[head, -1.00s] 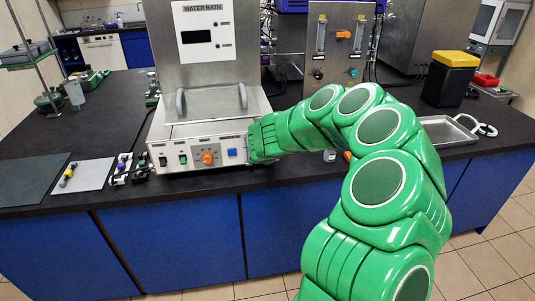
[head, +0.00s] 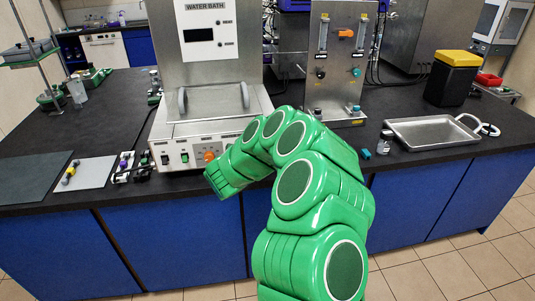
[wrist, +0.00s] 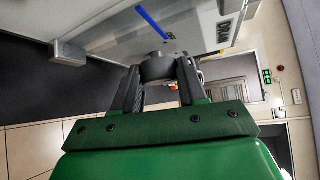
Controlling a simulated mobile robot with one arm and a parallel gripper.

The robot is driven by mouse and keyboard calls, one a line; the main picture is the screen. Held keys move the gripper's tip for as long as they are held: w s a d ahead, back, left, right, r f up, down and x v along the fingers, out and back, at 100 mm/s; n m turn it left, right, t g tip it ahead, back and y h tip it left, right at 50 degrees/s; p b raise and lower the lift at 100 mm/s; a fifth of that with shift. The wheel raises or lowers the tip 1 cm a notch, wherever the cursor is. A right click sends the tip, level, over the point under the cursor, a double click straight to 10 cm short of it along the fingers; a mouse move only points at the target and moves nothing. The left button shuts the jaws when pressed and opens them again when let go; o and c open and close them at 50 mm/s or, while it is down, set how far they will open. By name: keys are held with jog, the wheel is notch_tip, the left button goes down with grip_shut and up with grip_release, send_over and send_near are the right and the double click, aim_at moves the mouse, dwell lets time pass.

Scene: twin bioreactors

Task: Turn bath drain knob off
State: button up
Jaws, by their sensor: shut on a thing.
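The water bath (head: 205,100) stands on the black bench in the head view, with switches and an orange knob (head: 209,156) on its front panel. In the wrist view, a dark grey round knob (wrist: 158,66) sits on a pale surface of the bath, with a dark label (wrist: 224,31) nearby. My gripper (wrist: 158,76) is shut on this knob, one dark finger on each side. In the head view my green arm reaches to the bath's front right, and it hides the knob and my fingertips.
A blue strip or lever (wrist: 155,30) is on the pale surface near the knob. In the head view, a metal tray (head: 432,132) and a small jar (head: 386,142) stand to the right. A grey mat (head: 85,173) with a small item lies left of the bath.

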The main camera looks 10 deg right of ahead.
jog(key=n+t+h, duration=0.1)
jog(key=n, duration=0.1)
jog(key=n+t+h, duration=0.1)
jog(key=n, duration=0.1)
jog(key=shift+a+f+t+h, duration=0.1)
jog(key=shift+f+t+h, duration=0.2)
jog(key=shift+f+t, duration=0.1)
dwell(0.5)
jog(key=o, duration=1.1)
jog(key=shift+r, duration=0.1)
jog(key=shift+c, duration=0.2)
jog(key=v, duration=0.7)
jog(key=shift+s+a, duration=0.2)
jog(key=shift+s, duration=0.05)
jog(key=shift+w, duration=0.1)
